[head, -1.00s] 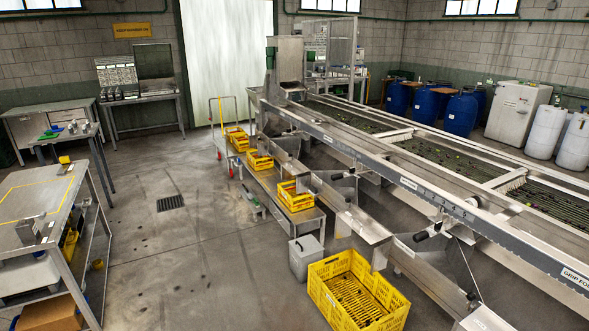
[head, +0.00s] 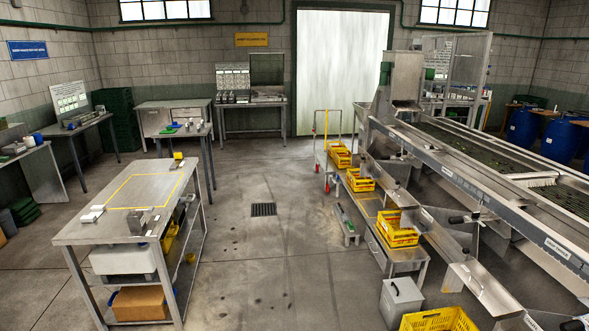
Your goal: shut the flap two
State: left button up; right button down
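The roller sizer (head: 500,208) runs along the right side of the head view, a long steel machine with chutes on its near side. Dark handles, such as one handle (head: 462,219), show along this side where the chutes leave the machine. I cannot tell which flap is flap two, nor whether any flap is open or shut. Neither of my grippers is in view.
Yellow crates (head: 398,232) stand on a low bench below the chutes. A grey bin (head: 400,300) and a larger yellow crate (head: 440,321) stand on the floor. A steel worktable (head: 100,229) is at left. The floor around the drain (head: 263,209) is clear.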

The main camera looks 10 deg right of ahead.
aim_at(402, 195)
jog(key=z, duration=0.3)
jog(key=i, duration=2)
jog(key=z, duration=0.7)
jog(key=i, duration=2.45)
jog(key=z, duration=0.15)
